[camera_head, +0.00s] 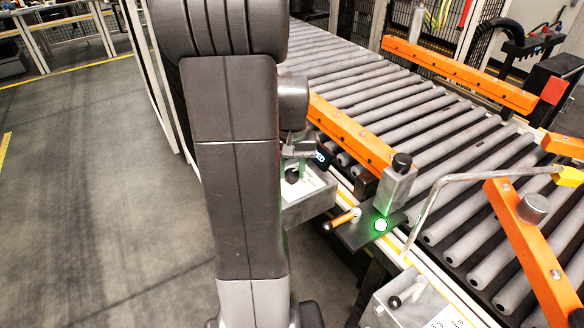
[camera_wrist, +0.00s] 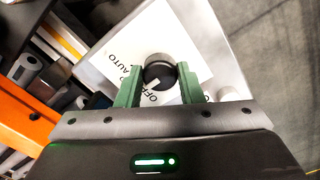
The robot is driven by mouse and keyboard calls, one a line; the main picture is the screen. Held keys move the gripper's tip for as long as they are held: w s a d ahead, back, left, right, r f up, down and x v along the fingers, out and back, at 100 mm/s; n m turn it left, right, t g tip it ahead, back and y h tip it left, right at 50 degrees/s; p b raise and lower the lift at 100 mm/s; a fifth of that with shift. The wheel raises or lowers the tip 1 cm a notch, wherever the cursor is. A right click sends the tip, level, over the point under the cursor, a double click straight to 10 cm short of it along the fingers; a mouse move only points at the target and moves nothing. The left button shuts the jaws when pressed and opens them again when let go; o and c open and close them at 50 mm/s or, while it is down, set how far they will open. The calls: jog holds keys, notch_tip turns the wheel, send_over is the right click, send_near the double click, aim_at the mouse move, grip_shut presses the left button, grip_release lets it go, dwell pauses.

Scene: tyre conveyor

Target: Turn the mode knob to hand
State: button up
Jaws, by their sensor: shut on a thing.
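The mode knob (camera_wrist: 158,68) is a dark round knob on a white label plate (camera_wrist: 198,40). The plate reads AUTO at the left and OFF below the knob; no hand marking is readable. My gripper (camera_wrist: 159,75) has its two green fingers on either side of the knob, shut on it. Which mark the knob points to cannot be told. In the head view the knob (camera_head: 292,174) is a small dark shape on a grey box (camera_head: 312,204), partly hidden by my arm.
A roller conveyor (camera_head: 400,100) with orange rails (camera_head: 350,132) runs along the right. Open floor lies left.

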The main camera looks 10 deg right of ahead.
aim_at(292, 172)
jog(key=shift+r, duration=0.1)
dwell(0.4)
jog(key=o, duration=1)
notch_tip(292, 172, up, 14)
jog(key=shift+p, duration=0.3)
jog(key=shift+f, duration=0.2)
notch_tip(292, 172, down, 14)
jog(key=shift+r+b, duration=0.1)
jog(key=shift+b, duration=0.2)
